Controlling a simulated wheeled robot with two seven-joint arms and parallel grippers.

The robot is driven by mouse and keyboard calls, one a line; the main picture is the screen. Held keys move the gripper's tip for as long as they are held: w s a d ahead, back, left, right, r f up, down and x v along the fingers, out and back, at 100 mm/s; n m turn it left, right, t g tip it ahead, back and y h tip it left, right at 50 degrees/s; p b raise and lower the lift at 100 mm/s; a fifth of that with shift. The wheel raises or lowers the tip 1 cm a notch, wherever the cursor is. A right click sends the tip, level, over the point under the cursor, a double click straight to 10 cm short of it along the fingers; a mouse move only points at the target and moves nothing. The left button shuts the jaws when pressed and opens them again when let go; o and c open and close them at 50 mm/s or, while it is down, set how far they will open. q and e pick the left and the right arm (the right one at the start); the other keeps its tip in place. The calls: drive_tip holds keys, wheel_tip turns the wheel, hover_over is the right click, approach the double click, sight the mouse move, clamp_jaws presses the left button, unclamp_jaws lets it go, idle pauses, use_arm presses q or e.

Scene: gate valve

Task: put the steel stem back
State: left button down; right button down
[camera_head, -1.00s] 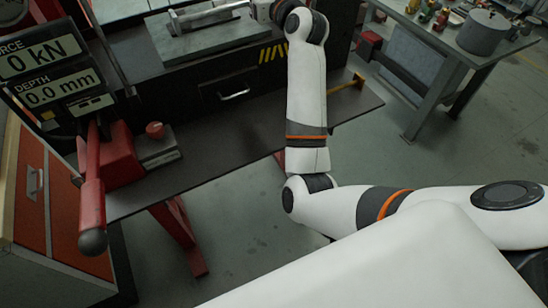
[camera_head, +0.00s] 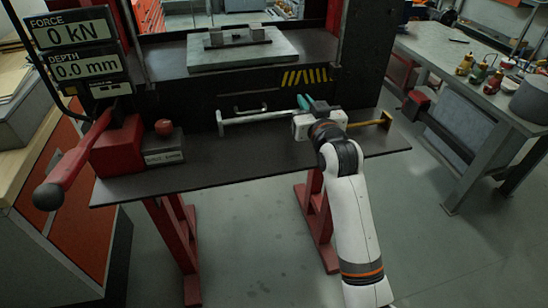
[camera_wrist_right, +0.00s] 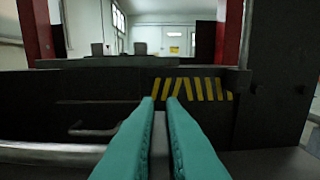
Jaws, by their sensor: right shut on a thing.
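The steel stem (camera_head: 255,116) is a slim, pale grey rod lying level above the black lower shelf, with a short downward piece at its left end. My right gripper (camera_head: 306,102), with teal fingers, is shut on it near the right end of its visible length. The gripper body hides the stem's right end. In the right wrist view the teal fingers (camera_wrist_right: 160,112) are nearly together, and a pale bar, likely the stem (camera_wrist_right: 48,154), runs in from the left. Whether the stem touches a support is unclear. My left gripper is out of view.
A yellow bar (camera_head: 368,123) with an upright end stands at the shelf's right. Two grey blocks sit on the press plate (camera_head: 245,55). A red lever (camera_head: 75,165) and small box (camera_head: 165,148) occupy the left. The shelf's (camera_head: 230,165) front middle is clear.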

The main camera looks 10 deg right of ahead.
wheel_tip(320, 180, down, 6)
drive_tip(key=shift+s+r, duration=0.15)
drive_tip(key=shift+r, duration=0.1)
drive_tip(key=shift+f, duration=0.3)
wheel_tip(320, 180, down, 3)
drive_tip(key=shift+f+p, duration=0.1)
drive_tip(key=shift+p, duration=0.2)
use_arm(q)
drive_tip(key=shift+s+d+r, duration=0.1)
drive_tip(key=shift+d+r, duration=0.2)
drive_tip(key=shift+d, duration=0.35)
use_arm(e)
drive_tip(key=shift+f, duration=0.15)
drive_tip(key=shift+f, duration=0.15)
drive_tip(key=c, duration=1.5)
unclamp_jaws()
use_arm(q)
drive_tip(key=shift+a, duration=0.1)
use_arm(e)
drive_tip(key=shift+s, duration=0.1)
